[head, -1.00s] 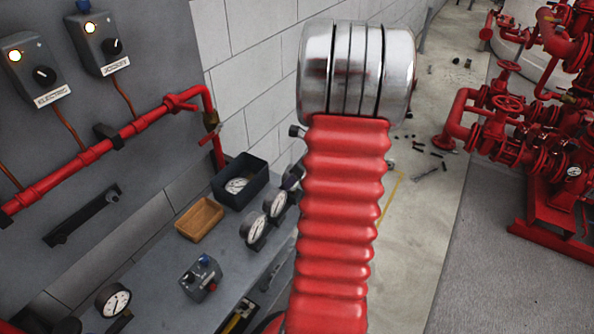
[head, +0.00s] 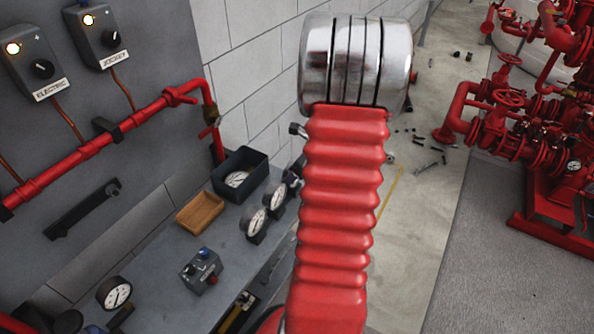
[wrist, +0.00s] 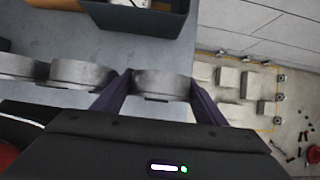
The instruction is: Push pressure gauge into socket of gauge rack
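In the wrist view a grey round pressure gauge (wrist: 162,86) sits between the two dark fingers of my gripper (wrist: 160,82), seen from its rim. Both fingers lie against its sides. It is in line with two more gauges of the row to its left (wrist: 82,75). In the head view two white-faced gauges (head: 256,223) stand upright in a row on the grey bench, and a third (head: 298,170) is partly behind my red arm. The gauge rack's sockets are hidden, so I cannot tell how deep the held gauge sits.
A dark open box (head: 226,185) with a gauge inside and a wooden tray (head: 200,212) stand behind the row. A small control box (head: 202,272) and another gauge (head: 114,293) are at the left. A red pipe (head: 90,150) runs along the wall.

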